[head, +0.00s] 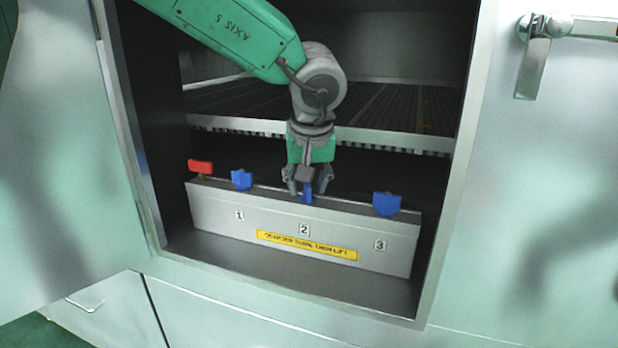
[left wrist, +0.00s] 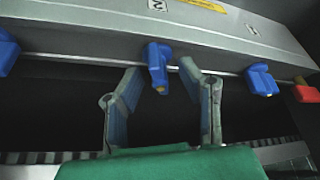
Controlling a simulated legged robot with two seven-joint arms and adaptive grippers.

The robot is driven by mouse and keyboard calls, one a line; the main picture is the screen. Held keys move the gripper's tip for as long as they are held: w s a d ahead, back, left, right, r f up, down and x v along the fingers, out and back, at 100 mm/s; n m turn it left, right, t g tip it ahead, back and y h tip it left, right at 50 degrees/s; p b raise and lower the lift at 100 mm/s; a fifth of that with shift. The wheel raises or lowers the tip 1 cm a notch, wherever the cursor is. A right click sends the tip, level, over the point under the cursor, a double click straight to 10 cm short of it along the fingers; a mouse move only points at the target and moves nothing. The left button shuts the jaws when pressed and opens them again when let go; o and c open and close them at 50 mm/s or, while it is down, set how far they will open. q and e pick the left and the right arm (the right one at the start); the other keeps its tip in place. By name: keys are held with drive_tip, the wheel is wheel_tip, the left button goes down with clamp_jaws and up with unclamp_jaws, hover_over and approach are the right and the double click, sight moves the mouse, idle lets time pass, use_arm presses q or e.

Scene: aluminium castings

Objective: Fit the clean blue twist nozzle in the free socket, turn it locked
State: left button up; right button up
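A grey bar (head: 215,208) marked 1, 2 and 3 carries blue twist nozzles. The nozzle at 2 (head: 308,194) shows narrow, while the nozzles at 1 (head: 241,180) and 3 (head: 387,204) show their broad faces. My left gripper (head: 307,187) points down over position 2. In the left wrist view its two fingers (left wrist: 158,70) stand apart on either side of the middle nozzle (left wrist: 157,62), with a gap visible on both sides. The middle nozzle has a small yellowish spot at its end. Its seat in the bar is partly hidden. My right gripper is not in view.
A red handle (head: 201,167) stands at the bar's left end. A yellow label (head: 307,246) is on the front. The bar sits inside a metal cabinet, with a slatted rack (head: 400,110) behind and above, and door frame edges at both sides.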

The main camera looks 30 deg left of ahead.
use_arm(q)
clamp_jaws()
drive_tip(key=shift+n+g+y+p, duration=0.4)
drive_tip(key=shift+n+g+p, duration=0.1)
drive_tip(key=shift+n+p, duration=1.3)
drive_tip(key=shift+n+g+y+p, duration=0.35)
drive_tip(key=shift+n+p, duration=0.85)
drive_tip(key=shift+p, duration=0.6)
drive_tip(key=shift+g, duration=0.25)
drive_tip(key=shift+n, duration=0.3)
